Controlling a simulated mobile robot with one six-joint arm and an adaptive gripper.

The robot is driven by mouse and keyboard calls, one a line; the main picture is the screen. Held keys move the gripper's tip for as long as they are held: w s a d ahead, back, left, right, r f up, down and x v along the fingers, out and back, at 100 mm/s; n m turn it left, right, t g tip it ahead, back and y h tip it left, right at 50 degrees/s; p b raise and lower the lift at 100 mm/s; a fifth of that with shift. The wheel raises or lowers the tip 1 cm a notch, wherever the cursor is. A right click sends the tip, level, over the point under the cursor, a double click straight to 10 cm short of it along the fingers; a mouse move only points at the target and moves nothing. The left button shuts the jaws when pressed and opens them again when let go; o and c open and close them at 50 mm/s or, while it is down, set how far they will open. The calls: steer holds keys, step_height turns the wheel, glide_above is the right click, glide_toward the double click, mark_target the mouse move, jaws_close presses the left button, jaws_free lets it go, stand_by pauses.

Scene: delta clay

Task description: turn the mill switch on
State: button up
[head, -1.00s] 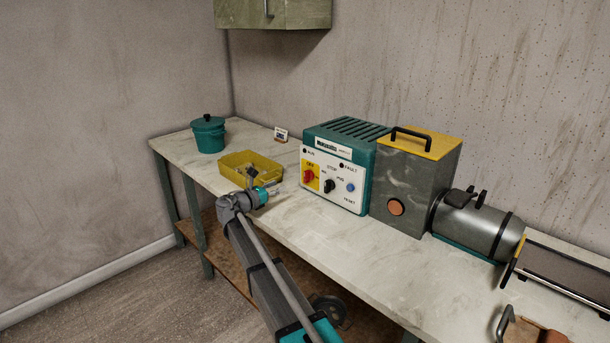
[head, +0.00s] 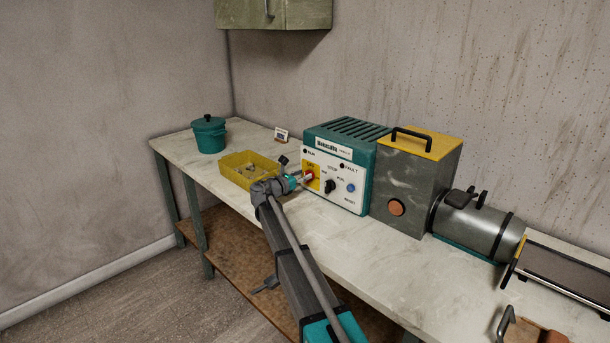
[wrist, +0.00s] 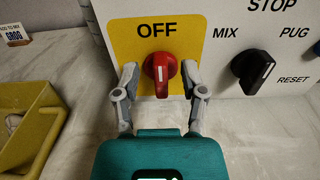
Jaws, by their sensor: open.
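The mill's control box (head: 335,168) is teal with a white front panel and stands on the bench. Its red switch (wrist: 160,70) sits on a yellow plate under the word OFF, and its white mark is upright, toward OFF. In the head view the red switch (head: 309,176) is partly covered by my gripper (head: 302,179). In the wrist view my gripper (wrist: 163,82) is open, with one finger on each side of the red switch. Small gaps show between the fingers and the knob.
A black knob (wrist: 254,70) marked MIX and PUG is right of the red switch. A yellow tray (head: 240,164) lies left of my gripper, with a small card (head: 281,135) behind it. A teal pot (head: 208,135) stands farther left. A grey machine (head: 415,180) stands right of the box.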

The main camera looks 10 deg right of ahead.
steer(key=shift+w+d, duration=0.4)
steer(key=shift+d, duration=0.2)
jaws_close()
